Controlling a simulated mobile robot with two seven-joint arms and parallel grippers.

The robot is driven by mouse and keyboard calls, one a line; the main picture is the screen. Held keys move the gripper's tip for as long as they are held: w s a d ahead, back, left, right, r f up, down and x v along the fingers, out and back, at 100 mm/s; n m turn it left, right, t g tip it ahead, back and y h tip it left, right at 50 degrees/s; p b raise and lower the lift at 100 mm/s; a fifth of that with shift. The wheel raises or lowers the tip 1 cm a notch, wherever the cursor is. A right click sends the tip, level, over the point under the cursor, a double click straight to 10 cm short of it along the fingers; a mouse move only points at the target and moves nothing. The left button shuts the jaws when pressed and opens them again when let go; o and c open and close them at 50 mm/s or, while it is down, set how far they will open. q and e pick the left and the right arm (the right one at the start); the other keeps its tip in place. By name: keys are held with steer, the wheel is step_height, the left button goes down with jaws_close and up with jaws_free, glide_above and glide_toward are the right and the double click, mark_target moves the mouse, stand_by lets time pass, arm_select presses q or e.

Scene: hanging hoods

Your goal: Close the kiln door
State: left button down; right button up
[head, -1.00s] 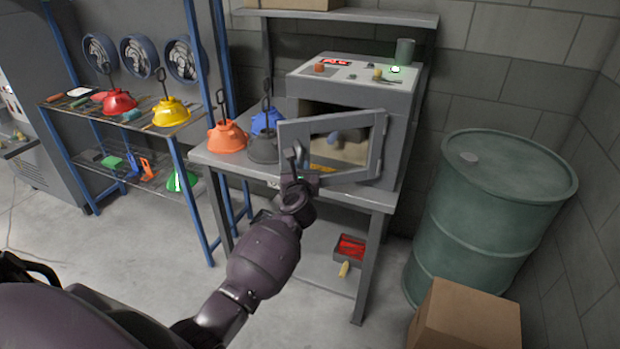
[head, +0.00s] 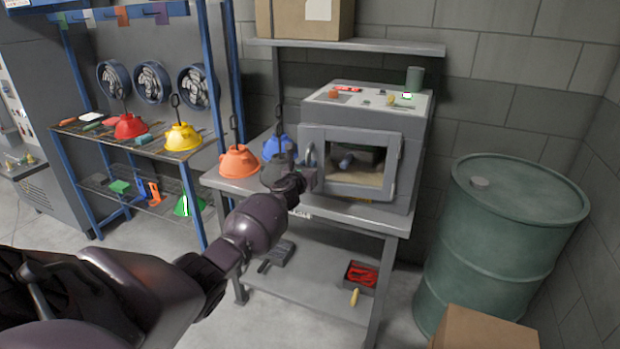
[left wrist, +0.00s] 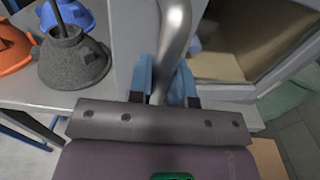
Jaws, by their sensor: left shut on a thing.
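The kiln (head: 418,140) is a grey box on a metal table. Its grey door (head: 394,165) has a window and lies at or very near the kiln front; I cannot tell if a small gap is left. The curved metal handle (head: 310,154) is at the door's left edge. My left gripper (head: 311,178) is at this handle. In the left wrist view its blue fingers (left wrist: 165,82) stand on both sides of the handle (left wrist: 174,40) and are shut on it. My right gripper is not in view.
An orange hood (head: 239,160), a blue hood (head: 276,144) and a dark grey hood (left wrist: 73,58) stand left of the kiln. A green drum (head: 505,235) and a cardboard box (head: 485,330) are at the right. A blue rack (head: 80,200) stands at the left.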

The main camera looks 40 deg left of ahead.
arm_select(q)
steer(key=w+a+h, duration=0.1)
steer(key=w+m+h+b, duration=0.1)
steer(key=shift+w+a+f, duration=0.1)
steer(key=shift+w+a, duration=0.25)
steer(key=shift+w, duration=0.05)
steer(key=shift+w+a+m+t+h+b, duration=0.3)
steer(key=shift+w+h+b, duration=0.1)
steer(key=shift+w+b, duration=0.15)
steer(key=shift+r, duration=0.2)
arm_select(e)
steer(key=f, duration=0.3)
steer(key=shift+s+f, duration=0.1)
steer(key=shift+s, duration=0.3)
arm_select(q)
steer(key=shift+r, duration=0.2)
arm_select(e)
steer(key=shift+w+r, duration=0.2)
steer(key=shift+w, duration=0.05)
